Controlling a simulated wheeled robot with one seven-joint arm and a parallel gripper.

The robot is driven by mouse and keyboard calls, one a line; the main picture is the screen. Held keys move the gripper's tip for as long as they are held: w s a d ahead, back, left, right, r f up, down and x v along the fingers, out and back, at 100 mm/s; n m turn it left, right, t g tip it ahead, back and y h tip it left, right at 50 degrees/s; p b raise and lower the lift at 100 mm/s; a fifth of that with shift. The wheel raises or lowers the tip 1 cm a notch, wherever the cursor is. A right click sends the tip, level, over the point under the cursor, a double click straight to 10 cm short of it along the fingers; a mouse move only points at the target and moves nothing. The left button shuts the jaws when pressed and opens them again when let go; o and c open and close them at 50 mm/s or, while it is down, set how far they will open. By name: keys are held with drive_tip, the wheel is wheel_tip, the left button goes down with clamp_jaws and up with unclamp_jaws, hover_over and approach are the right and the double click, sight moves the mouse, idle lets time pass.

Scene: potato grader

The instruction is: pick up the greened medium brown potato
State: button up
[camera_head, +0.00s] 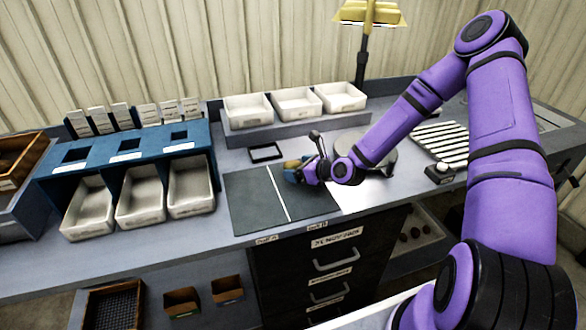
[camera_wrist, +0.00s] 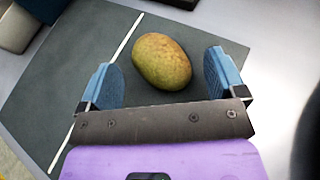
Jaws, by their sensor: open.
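A brown potato with a greenish tint (camera_wrist: 161,61) lies on the dark mat (camera_wrist: 60,75), to the right of the mat's white line in the wrist view. My gripper (camera_wrist: 163,83) is open, with one blue finger on each side of the potato's near end and a gap on both sides. In the head view the potato (camera_head: 291,164) shows partly at the fingertips of my gripper (camera_head: 298,171), above the right part of the mat (camera_head: 253,201). I cannot tell the height of the fingers over the mat.
Three white bins (camera_head: 140,208) stand at the left under a blue slotted rack (camera_head: 125,152). Three more white trays (camera_head: 297,104) stand on a raised ledge behind. A small black frame (camera_head: 265,152) lies behind the mat. A slatted white panel (camera_head: 441,143) is at the right. The mat's left half is clear.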

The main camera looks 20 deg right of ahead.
drive_tip(key=shift+x, duration=0.85)
drive_tip(key=c, duration=1)
